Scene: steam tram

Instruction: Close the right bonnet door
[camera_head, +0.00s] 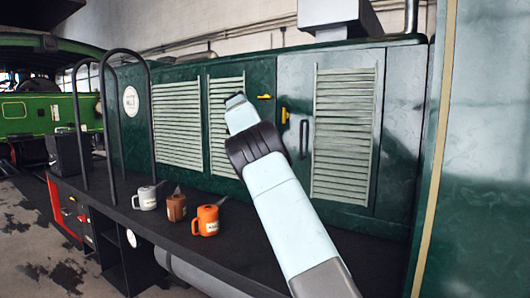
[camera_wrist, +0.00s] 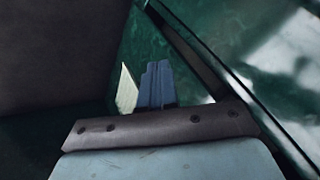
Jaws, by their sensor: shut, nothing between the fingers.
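The right bonnet door (camera_head: 392,150) is a dark green panel with pale louvres and a black upright handle (camera_head: 303,138). It looks close to the bonnet side; I cannot tell whether it is fully shut. A yellow latch (camera_head: 284,116) is at its left edge. My gripper (camera_head: 236,99) is left of this door, in front of the middle louvred panel, and its fingers barely show there. In the wrist view my gripper (camera_wrist: 148,85) is shut and empty, close to green panels with a dark slanting gap (camera_wrist: 190,50) between them. Contact cannot be told.
A white mug (camera_head: 146,198), a brown mug (camera_head: 176,207) and an orange mug (camera_head: 206,221) stand on the black running board (camera_head: 245,245) below. Black curved handrails (camera_head: 108,140) rise at the left. A large green panel (camera_head: 480,170) stands close at the right.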

